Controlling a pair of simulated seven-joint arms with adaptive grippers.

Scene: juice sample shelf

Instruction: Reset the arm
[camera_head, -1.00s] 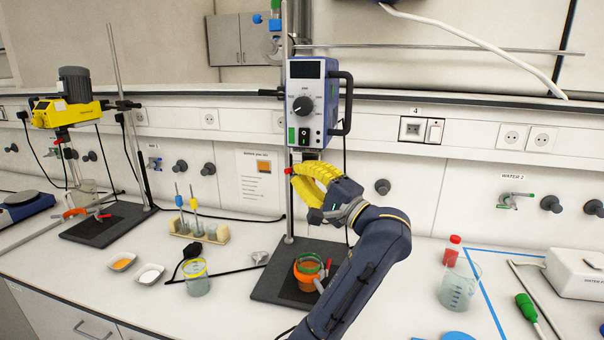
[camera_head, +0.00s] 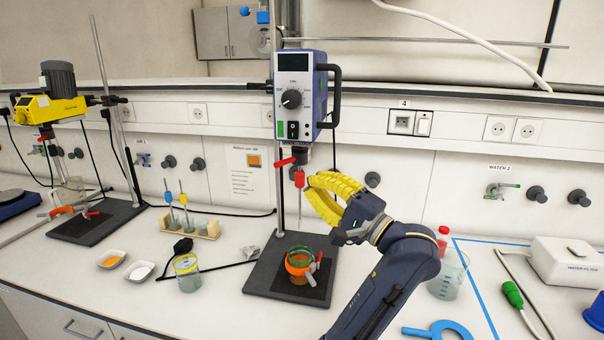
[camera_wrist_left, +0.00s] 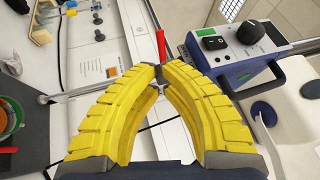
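My left gripper (camera_head: 309,184), with ribbed yellow fingers, is just right of the shaft below the overhead stirrer (camera_head: 302,98). In the left wrist view its fingertips (camera_wrist_left: 157,74) come together with almost no gap, and I see no object held. A red lever (camera_head: 285,161) sticks out left under the stirrer, and a red piece (camera_head: 299,180) hangs on the shaft near the fingertips. In the left wrist view a red handle (camera_wrist_left: 161,46) shows just past the fingertips. My right gripper is not in view.
An orange-and-green vessel (camera_head: 299,263) stands on the dark stand base (camera_head: 258,278) below. A beaker (camera_head: 447,280) and red-capped bottle (camera_head: 442,238) stand right, behind my arm. A yellow-rimmed beaker (camera_head: 187,275) stands left. A blue ring tool (camera_head: 440,330) lies at the front right.

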